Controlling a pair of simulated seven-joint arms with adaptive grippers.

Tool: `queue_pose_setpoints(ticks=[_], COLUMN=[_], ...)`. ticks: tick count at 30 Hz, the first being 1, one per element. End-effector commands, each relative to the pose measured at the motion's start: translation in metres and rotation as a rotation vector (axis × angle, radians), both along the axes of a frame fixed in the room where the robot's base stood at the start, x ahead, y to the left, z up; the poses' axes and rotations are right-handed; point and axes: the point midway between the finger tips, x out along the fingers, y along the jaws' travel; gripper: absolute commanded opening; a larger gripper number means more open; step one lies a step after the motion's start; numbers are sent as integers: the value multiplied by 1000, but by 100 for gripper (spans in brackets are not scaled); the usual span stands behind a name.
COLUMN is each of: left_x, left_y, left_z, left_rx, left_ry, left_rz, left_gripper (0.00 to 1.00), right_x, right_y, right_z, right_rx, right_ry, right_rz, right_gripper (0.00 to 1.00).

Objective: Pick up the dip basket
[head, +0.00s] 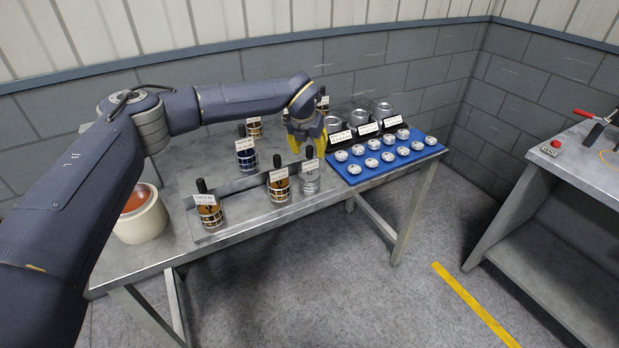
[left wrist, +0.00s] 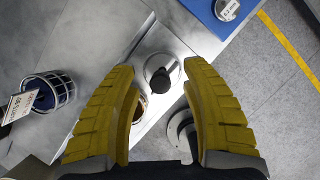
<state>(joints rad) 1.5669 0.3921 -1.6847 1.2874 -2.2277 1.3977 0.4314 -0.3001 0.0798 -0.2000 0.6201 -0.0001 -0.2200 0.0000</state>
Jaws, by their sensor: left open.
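Several dip baskets with black upright handles and white tags stand on a grey board on the metal table. One with amber contents (head: 208,214) is at the front left, another amber one (head: 279,191) at front centre. A blue one (head: 246,159) stands behind, and a silver-grey one (head: 311,184) is at the right. My left gripper (head: 306,140) is open above the board's right part. In the left wrist view, a black handle top (left wrist: 161,80) over a round silver shape shows between the open yellow fingers (left wrist: 163,95). The blue basket (left wrist: 48,93) is left of them. My right gripper is not in view.
A blue tray (head: 352,179) with several silver discs lies right of the board. Silver canisters (head: 383,110) with tags stand behind it. A white pot (head: 141,222) stands at the left. A second bench (head: 585,175) is at the far right.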

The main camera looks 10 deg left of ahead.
Motion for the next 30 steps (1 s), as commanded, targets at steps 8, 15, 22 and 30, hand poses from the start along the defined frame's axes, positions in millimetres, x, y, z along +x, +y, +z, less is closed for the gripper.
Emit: queue_pose_setpoints(ticks=[8,15,22,30], left_x=[0,0,0,2], left_y=[0,0,0,0], left_z=[0,1,1,6], left_rx=[0,0,0,-3], left_ry=[0,0,-1,-10], left_rz=[0,0,0,-1], left_gripper=[22,0,0,0], right_x=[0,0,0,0], right_y=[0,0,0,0], right_z=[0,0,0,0], right_rx=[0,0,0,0], right_ry=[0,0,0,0], right_rz=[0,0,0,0], right_gripper=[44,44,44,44])
